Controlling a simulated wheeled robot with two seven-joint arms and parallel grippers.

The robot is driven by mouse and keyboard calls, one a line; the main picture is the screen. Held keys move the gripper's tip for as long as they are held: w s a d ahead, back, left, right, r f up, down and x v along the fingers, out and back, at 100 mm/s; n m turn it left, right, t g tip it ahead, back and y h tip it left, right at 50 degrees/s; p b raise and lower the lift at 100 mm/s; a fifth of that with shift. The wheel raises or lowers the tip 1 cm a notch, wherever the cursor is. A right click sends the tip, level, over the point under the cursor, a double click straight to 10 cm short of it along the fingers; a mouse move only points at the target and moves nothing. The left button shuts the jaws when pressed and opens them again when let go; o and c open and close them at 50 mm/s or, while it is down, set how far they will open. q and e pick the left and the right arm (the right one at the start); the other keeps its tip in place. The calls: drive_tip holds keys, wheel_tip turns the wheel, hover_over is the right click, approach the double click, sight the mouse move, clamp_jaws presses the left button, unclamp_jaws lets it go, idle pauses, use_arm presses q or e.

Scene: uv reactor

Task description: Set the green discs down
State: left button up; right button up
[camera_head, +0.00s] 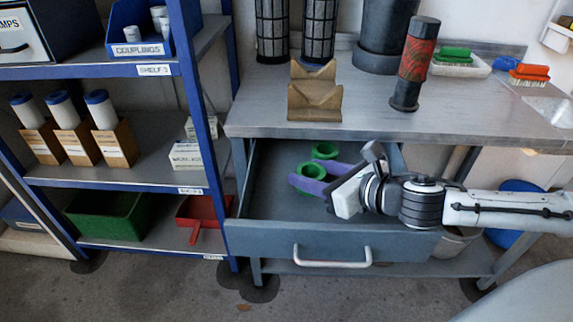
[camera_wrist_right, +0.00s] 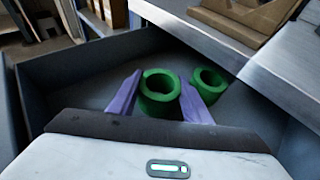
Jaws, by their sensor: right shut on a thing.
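Two green discs, thick rings with a round hole, are in the open drawer (camera_head: 268,175). My right gripper (camera_head: 307,176) reaches into the drawer from the right, with purple fingers. It is shut on the nearer green disc (camera_wrist_right: 160,104), which sits between the fingertips in the wrist view and also shows in the head view (camera_head: 308,167). I cannot tell whether this disc touches the drawer floor. The other green disc (camera_head: 325,150) lies just behind it, apart from the fingers; it also shows in the wrist view (camera_wrist_right: 209,80). My left gripper is not in view.
The workbench (camera_head: 375,115) overhangs the back of the drawer and carries a tan V-shaped block (camera_head: 314,100) and a red-and-black cylinder (camera_head: 417,62). A blue shelf rack (camera_head: 190,85) stands close on the left. The drawer's left part is clear.

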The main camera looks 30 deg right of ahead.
sight(286, 172)
drive_tip(key=w, duration=0.3)
drive_tip(key=w+a, duration=0.1)
drive_tip(key=shift+w+r, duration=0.25)
drive_tip(key=shift+w, duration=0.1)
drive_tip(key=w, duration=0.1)
drive_tip(key=w+a, duration=0.1)
drive_tip(key=w, duration=0.1)
drive_tip(key=shift+w, duration=0.15)
drive_tip(key=shift+f+b, duration=0.5)
drive_tip(key=shift+f, duration=0.2)
drive_tip(key=shift+d+f, duration=0.1)
drive_tip(key=o, duration=1.1)
drive_tip(key=shift+c, duration=0.2)
